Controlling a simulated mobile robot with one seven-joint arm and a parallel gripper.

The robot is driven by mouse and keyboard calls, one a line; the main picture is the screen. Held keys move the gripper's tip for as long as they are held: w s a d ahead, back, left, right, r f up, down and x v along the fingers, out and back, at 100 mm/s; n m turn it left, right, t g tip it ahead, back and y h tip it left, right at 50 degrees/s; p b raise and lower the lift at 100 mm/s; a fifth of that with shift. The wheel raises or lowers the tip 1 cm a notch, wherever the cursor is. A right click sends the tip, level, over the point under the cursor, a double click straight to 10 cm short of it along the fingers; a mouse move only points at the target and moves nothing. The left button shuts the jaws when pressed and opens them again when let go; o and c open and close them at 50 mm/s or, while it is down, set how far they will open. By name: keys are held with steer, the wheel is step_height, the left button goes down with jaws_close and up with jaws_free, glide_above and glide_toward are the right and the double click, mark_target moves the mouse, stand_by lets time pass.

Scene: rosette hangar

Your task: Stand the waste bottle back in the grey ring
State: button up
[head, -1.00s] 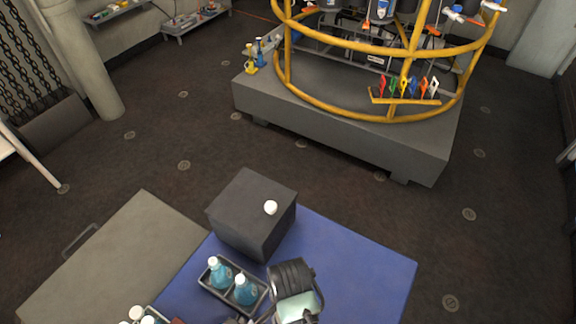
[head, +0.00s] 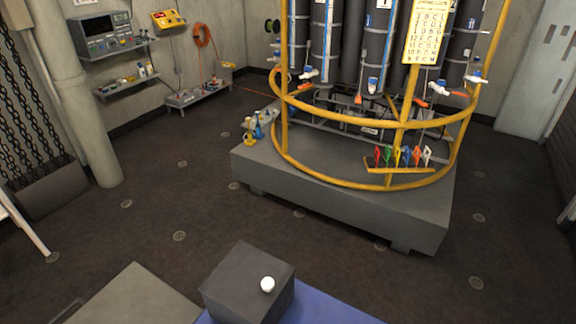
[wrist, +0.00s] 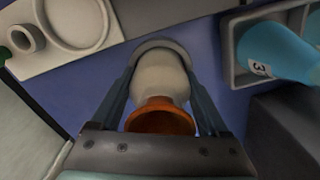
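A pale bottle with an orange-brown cap end (wrist: 160,85) sits between the two fingers of my gripper (wrist: 161,72) in the wrist view. I take it to be the waste bottle. Its orange end faces my palm. The fingers lie along both sides of its pale body and appear to touch it. A light grey rounded rim (wrist: 160,43) shows around its far end; I cannot tell whether this is the grey ring or part of the bottle. My gripper and the bottle are out of the head view.
A tray (wrist: 233,50) with a blue bottle (wrist: 275,48) is at upper right in the wrist view, and a white holder (wrist: 75,45) at upper left. The head view shows a dark box (head: 245,280) with a white ball (head: 267,284) and a yellow-railed platform (head: 340,205) beyond open floor.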

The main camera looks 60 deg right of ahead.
steer(key=shift+o, duration=1.4)
step_height(320, 180, up, 12)
steer(key=shift+r+p, duration=0.15)
steer(key=shift+p, duration=0.5)
